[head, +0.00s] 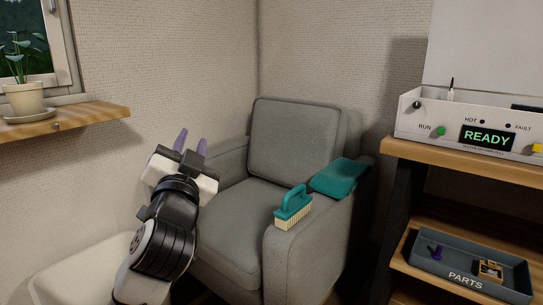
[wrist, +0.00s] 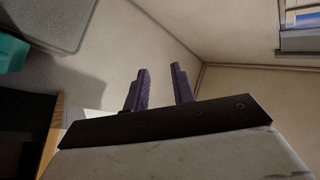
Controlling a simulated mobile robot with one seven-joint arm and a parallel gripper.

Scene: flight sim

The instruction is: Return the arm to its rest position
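My arm reaches up from the bottom left of the head view. My gripper (head: 190,140) is raised in front of the wall, left of the grey armchair. Its two purple fingers are apart with nothing between them. In the wrist view my gripper (wrist: 160,82) also shows two spread fingers and only wall and floor beyond them.
A grey armchair (head: 230,225) carries a teal brush (head: 293,208) and a teal cloth (head: 340,176) on its right arm. A shelf (head: 90,116) with a potted plant (head: 25,96) is at left. At right, a wooden unit (head: 470,160) holds a READY panel (head: 410,122) and a PARTS tray (head: 505,288).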

